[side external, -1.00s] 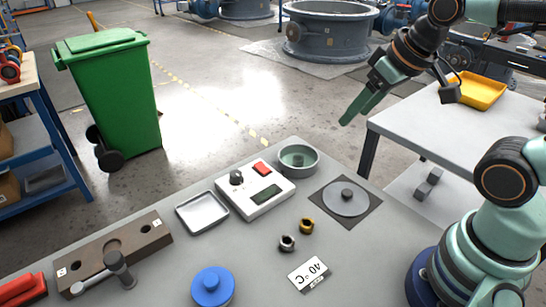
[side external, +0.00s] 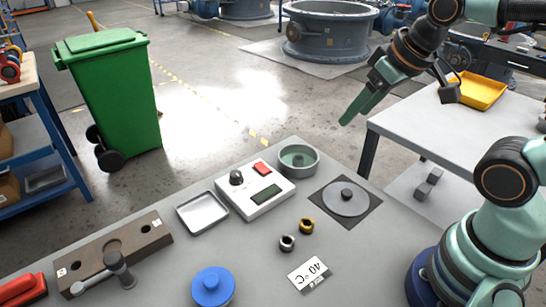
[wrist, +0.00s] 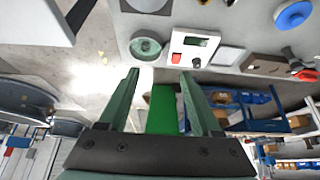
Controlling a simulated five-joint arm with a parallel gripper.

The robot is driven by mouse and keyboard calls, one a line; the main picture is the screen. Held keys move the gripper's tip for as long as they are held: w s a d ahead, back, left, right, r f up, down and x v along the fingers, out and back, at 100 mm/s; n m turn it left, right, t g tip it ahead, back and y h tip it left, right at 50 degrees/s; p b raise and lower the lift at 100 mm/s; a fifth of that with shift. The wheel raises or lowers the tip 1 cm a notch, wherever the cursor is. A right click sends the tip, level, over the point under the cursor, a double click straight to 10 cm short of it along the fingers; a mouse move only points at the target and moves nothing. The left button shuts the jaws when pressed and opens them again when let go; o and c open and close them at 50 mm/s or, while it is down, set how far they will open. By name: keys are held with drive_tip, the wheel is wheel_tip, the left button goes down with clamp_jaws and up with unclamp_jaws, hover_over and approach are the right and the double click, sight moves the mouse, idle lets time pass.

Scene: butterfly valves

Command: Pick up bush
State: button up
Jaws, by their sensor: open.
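Two small ring-shaped bushes stand apart on the grey bench: a brass-coloured bush (side external: 306,226) and, just to its lower left, a dark grey metal bush (side external: 287,242). I cannot tell which one is meant. My gripper (side external: 347,121) hangs high above and beyond the bench's back right side in the side view, well away from both bushes. In the wrist view my gripper (wrist: 160,76) has its two green fingers spread with nothing held between them. The bushes are too small to make out surely at the top edge there.
Near the bushes are a round plate on a dark square (side external: 346,198), a "40 °C" card (side external: 309,273), a device with a red button (side external: 255,200), a round dish (side external: 298,170), an empty tray (side external: 202,212), a blue knobbed disc (side external: 213,288) and a brown block (side external: 150,236).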

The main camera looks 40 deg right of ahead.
drive_tip(key=shift+o, duration=0.3)
drive_tip(key=shift+o, duration=0.6)
drive_tip(key=m+g, duration=0.6)
drive_tip(key=m, duration=1.4)
hover_over(298, 166)
wheel_tip(298, 166, down, 13)
drive_tip(key=f, duration=0.6)
drive_tip(key=shift+w+d, duration=0.3)
drive_tip(key=shift+w, duration=0.1)
drive_tip(key=shift+w+d+f, duration=0.1)
drive_tip(key=shift+d+f, duration=0.05)
drive_tip(key=shift+f, duration=1.2)
drive_tip(key=shift+w+d+f, duration=0.1)
drive_tip(key=shift+f, duration=1.2)
clamp_jaws()
